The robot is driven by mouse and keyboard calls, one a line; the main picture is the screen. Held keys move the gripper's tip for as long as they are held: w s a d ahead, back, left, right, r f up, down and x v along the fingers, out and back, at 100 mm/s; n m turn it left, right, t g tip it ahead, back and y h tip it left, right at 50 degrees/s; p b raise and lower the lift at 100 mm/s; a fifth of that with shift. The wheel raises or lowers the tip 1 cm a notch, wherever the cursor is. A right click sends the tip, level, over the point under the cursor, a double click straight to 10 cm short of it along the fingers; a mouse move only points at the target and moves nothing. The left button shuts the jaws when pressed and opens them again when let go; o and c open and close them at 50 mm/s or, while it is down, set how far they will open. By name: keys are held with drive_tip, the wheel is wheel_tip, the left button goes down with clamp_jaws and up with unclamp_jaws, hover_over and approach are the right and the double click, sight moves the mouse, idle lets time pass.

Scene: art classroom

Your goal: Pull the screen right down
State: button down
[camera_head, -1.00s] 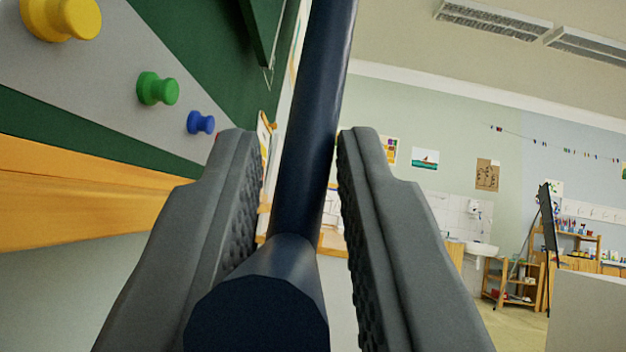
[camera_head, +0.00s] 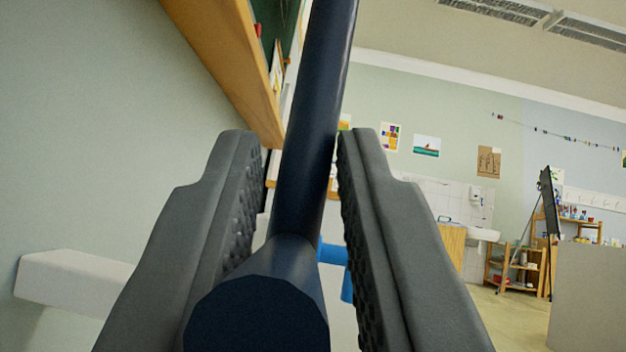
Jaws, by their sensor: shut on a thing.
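A dark blue round bar (camera_head: 315,120) runs up from between my fingers to the top edge of the picture, leaning slightly right. A thicker, blunt-ended dark blue piece (camera_head: 258,312) joins its lower part and points toward the camera. My gripper (camera_head: 299,140), with two grey ribbed fingers, is shut on the bar, one finger on each side. No screen surface that I can make out shows in this view, and the bar's upper end is out of the picture.
A wooden board ledge (camera_head: 225,55) juts from the wall at upper left. A white block-like ledge (camera_head: 75,282) sticks out at lower left. A blue object (camera_head: 335,255) shows behind the bar. A pale panel (camera_head: 595,300), an easel (camera_head: 547,225) and a sink (camera_head: 482,233) are at right.

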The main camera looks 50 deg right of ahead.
drive_tip(key=shift+w+a+f, duration=0.15)
drive_tip(key=shift+f, duration=0.8)
drive_tip(key=shift+w+a+f, duration=0.1)
drive_tip(key=shift+f, duration=0.8)
drive_tip(key=c, duration=1.5)
unclamp_jaws()
drive_tip(key=shift+w+f, duration=0.1)
drive_tip(key=shift+f, duration=0.05)
drive_tip(key=shift+c, duration=0.2)
drive_tip(key=shift+o, duration=0.7)
drive_tip(key=shift+w+a, duration=0.15)
drive_tip(key=shift+a, duration=0.05)
drive_tip(key=shift+s+d, duration=0.25)
drive_tip(key=shift+d, duration=0.05)
